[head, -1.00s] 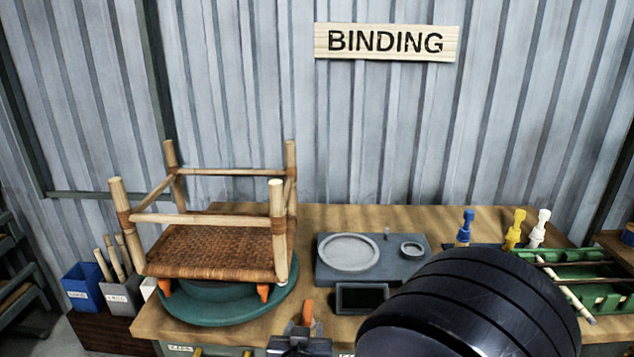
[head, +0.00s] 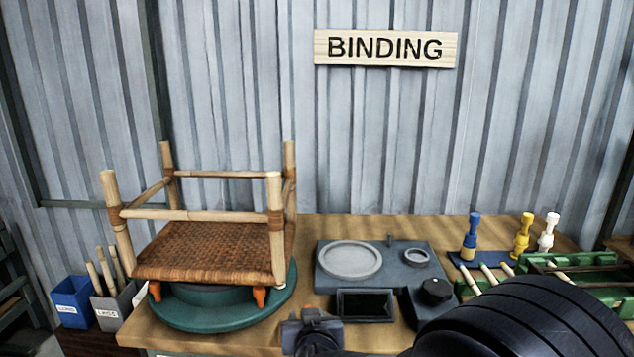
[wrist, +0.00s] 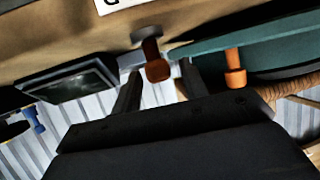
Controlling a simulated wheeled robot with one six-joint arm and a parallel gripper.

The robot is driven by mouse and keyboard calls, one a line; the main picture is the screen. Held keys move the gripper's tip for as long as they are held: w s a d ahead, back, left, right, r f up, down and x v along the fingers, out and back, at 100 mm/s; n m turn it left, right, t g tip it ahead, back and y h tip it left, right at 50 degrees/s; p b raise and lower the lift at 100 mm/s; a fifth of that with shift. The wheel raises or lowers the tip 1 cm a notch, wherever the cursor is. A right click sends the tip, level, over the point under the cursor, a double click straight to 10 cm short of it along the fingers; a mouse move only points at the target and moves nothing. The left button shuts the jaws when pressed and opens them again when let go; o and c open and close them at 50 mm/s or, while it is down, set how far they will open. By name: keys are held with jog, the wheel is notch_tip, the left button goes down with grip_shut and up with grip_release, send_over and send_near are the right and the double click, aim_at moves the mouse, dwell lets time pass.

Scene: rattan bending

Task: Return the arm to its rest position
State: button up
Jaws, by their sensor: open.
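In the wrist view my gripper (wrist: 157,85) is open, its two dark fingers apart. A brown-orange peg-like piece (wrist: 154,64) on a grey base shows between the fingertips; I cannot tell whether the fingers touch it, but they are not closed on it. In the head view my black ringed arm link (head: 540,325) fills the lower right, and dark parts reach left to a small grey block (head: 297,337) at the front edge of the bench. The gripper's fingers are not clear there.
A woven rattan chair frame (head: 205,250) stands on a green turntable (head: 190,318) at left. A grey station (head: 400,268) with a dark screen (head: 365,304) sits mid-bench. Blue, yellow and white bottle-like items (head: 522,237) and a green rack (head: 580,262) are at right. Blue bin (head: 75,300) is far left.

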jog(key=shift+w+d+f+n+g+y+b, duration=0.15)
jog(key=shift+n+y+b, duration=0.45)
jog(key=shift+b, duration=1.95)
jog(key=shift+s+d+f+n+g+y+b, duration=0.15)
jog(key=shift+n+y+b, duration=0.45)
jog(key=shift+b, duration=1.95)
jog(key=shift+w+r+y+b, duration=0.1)
jog(key=shift+r+y+b, duration=0.15)
jog(key=shift+b, duration=0.75)
jog(key=shift+r, duration=0.1)
